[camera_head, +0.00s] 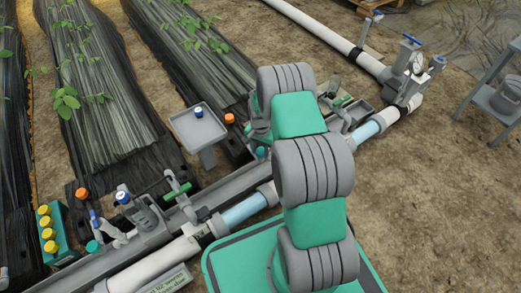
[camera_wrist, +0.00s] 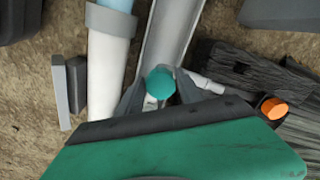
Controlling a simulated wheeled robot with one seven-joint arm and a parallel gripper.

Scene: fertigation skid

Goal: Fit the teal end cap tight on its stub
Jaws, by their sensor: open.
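A round teal cap (camera_wrist: 160,82) shows in the wrist view, between the two fingers of my gripper (camera_wrist: 158,88). The fingers are spread, with one on each side of the cap; whether they touch it I cannot tell. A small pale piece shows just below the cap, and its seating on the stub cannot be seen. In the head view a small teal piece (camera_head: 261,152) shows beside my arm, and another teal round piece (camera_head: 93,246) lies at the lower left. My arm hides most of the gripper area there.
A grey rail (camera_wrist: 174,38) and a white pipe (camera_wrist: 107,70) run beside the cap. An orange cap (camera_wrist: 274,108) is at the right. In the head view a small tray (camera_head: 198,125) holds a blue-topped piece, and a teal crate (camera_head: 60,240) holds yellow-capped bottles. Bare soil lies at the right.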

